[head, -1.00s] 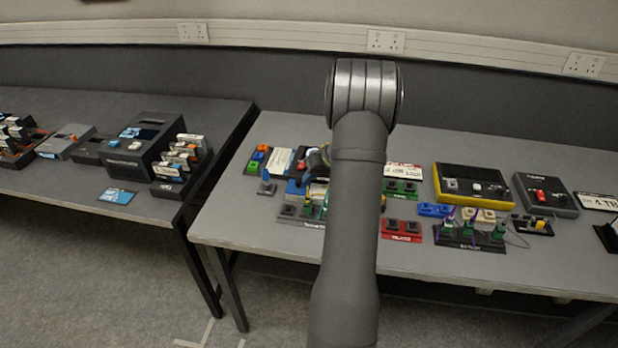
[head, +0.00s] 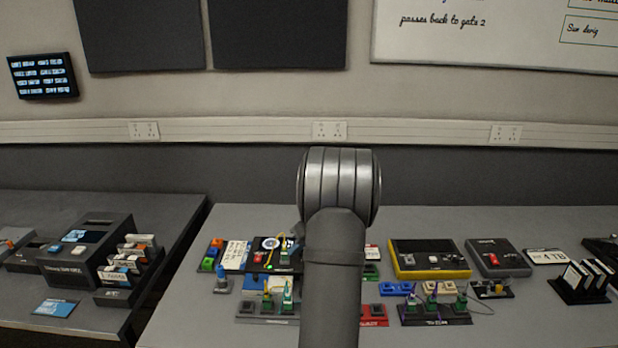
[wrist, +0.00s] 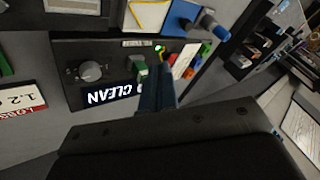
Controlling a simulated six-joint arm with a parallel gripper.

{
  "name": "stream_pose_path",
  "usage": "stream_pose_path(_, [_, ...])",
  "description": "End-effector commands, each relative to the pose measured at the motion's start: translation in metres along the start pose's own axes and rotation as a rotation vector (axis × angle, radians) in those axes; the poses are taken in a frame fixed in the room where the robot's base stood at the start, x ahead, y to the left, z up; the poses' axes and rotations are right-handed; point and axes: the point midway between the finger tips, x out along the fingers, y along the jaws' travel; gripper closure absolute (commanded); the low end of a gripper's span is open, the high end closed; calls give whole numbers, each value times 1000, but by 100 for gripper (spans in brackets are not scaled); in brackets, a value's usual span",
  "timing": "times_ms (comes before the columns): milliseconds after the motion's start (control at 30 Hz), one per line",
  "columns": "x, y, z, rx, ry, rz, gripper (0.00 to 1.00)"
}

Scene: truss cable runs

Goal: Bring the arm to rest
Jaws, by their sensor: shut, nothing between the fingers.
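My arm (head: 332,270) rises through the middle of the head view, its rounded metal joint (head: 338,187) in front of the far table edge. My gripper is hidden behind it there. In the wrist view my gripper (wrist: 154,66) points down over a black panel (wrist: 113,72), its dark blue fingers together with nothing seen between them. The panel has a grey knob (wrist: 90,71), a lit CLEAN display (wrist: 111,95), a green plug (wrist: 140,66) and a small green light (wrist: 158,47). Whether the fingertips touch the panel, I cannot tell.
Green plugs with cables stand in a black socket strip (head: 434,314) at right. A yellow-edged box (head: 429,259) and a grey box (head: 497,258) stand behind. A second table at left holds a dark console (head: 84,249). Bare tabletop (head: 560,325) shows at front right.

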Motion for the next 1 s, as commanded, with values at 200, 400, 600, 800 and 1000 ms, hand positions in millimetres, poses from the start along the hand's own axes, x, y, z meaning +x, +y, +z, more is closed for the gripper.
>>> stream_pose_path(200, [6, 0, 0, 0, -1, -1, 100])
stream_pose_path(400, [34, -1, 1, 0, -3, -3, 100])
stream_pose_path(600, [74, -1, 1, 0, -3, -3, 100])
stream_pose_path(800, [106, -12, 0, -2, -1, -3, 100])
stream_pose_path(1000, [118, -30, -1, -3, -1, -3, 100])
